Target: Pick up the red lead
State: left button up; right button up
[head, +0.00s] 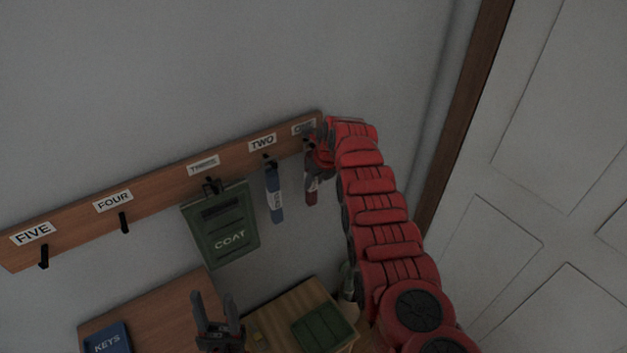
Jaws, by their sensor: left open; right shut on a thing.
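The red lead (311,190) hangs at the right end of the wooden hook rail, below the label that seems to read ONE. My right gripper (318,158) is at the top of the lead, shut on it; the wrist hides most of the fingers and the hook there. The lead hangs down close to the wall. I cannot tell whether it is still on its hook. My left gripper (215,312) is open and empty at the bottom of the view, below the green coat piece.
The rail (160,186) carries labelled hooks. A blue lead (275,195) hangs at TWO, close beside the red one. A green COAT piece (222,225) hangs at THREE; FOUR and FIVE are bare. Below are a blue KEYS tray (108,340) and a green item (322,328). A door (560,170) stands right.

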jog(key=shift+s+d+r+p, duration=0.35)
jog(key=shift+s+r+p, duration=0.25)
jog(key=shift+p, duration=0.55)
jog(key=s+d+p, duration=0.4)
jog(key=s+d, duration=0.5)
jog(key=s, duration=0.5)
jog(key=shift+w+d, duration=0.15)
